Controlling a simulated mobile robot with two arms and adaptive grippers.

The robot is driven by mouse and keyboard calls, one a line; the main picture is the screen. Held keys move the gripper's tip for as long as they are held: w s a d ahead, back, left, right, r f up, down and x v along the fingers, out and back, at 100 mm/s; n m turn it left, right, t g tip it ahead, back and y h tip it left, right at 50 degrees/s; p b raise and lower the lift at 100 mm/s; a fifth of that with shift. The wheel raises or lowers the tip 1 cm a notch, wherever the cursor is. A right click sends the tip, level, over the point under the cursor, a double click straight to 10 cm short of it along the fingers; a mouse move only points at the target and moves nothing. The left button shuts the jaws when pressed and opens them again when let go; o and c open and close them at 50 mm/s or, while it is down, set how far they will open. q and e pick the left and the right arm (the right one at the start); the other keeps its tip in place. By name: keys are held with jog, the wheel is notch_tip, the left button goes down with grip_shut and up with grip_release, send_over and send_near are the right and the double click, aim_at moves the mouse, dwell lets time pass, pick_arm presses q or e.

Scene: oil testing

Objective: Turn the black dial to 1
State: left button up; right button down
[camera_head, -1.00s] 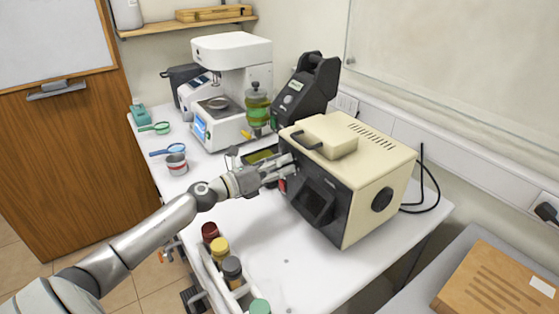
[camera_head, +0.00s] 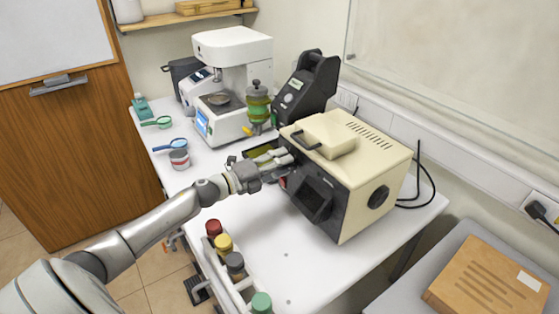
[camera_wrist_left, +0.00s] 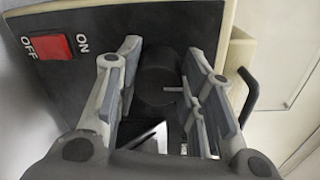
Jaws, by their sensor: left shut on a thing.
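The cream and black machine (camera_head: 352,160) stands on the white table. Its black dial (camera_wrist_left: 157,76) is on the dark front panel, between the fingers of my left gripper (camera_wrist_left: 165,85) in the left wrist view. A short white mark shows on the dial, pointing to the right in that view. My left gripper (camera_head: 284,160) is shut on the dial, at the upper left of the front panel in the head view. The dial is hidden there by the fingers. Any numbers around it are hidden or unreadable. My right gripper is not in view.
A red ON/OFF switch (camera_wrist_left: 46,46) is beside the dial on the panel. A rack with several capped bottles (camera_head: 237,278) stands at the table's front edge. A white instrument (camera_head: 230,90) and a black device (camera_head: 306,90) stand behind.

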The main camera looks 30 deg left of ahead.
pick_arm(q)
jog(key=shift+n, duration=0.4)
jog(key=o, duration=1)
jog(key=shift+o, duration=0.2)
jog(key=shift+s, duration=0.1)
jog(key=v, duration=1.2)
jog(key=shift+a, duration=0.1)
